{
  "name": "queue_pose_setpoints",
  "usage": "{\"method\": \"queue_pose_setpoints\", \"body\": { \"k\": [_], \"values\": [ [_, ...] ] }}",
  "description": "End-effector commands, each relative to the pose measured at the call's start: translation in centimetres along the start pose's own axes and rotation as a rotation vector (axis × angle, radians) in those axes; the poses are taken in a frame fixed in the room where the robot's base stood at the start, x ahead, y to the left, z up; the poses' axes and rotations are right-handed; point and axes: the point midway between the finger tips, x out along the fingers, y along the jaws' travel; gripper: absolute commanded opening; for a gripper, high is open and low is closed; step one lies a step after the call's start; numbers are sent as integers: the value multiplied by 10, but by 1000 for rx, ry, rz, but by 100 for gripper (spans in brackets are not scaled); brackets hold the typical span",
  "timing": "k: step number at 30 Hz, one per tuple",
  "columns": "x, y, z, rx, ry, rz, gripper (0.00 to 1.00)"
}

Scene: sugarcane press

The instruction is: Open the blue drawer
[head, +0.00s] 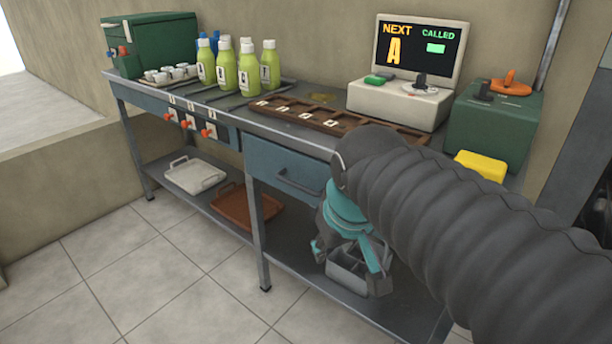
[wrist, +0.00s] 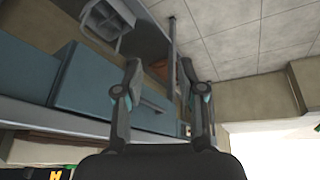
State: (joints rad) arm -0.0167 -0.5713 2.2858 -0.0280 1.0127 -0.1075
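The blue drawer (head: 270,163) is under the table top, in the middle of the head view. My arm hides the drawer's right end. My gripper (head: 347,258) has its two fingers spread apart with nothing between them. It is lower than the handle and to its right, and touches neither drawer nor handle.
A grey divided caddy (head: 350,270) stands on the lower shelf behind my gripper. A brown tray (head: 247,208) and a white tray (head: 195,177) lie farther left. The tiled floor in front is clear.

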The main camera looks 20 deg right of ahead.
Motion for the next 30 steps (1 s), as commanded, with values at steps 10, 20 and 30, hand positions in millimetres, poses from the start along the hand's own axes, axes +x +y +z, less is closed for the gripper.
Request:
{"method": "queue_pose_setpoints", "body": {
  "k": [10,20,30],
  "values": [
    [-25,16,-136,-258,-167,15,39],
    [-12,20,-230,-455,-300,13,39],
    [3,20,-250,-512,-339,10,39]
  ]
}}
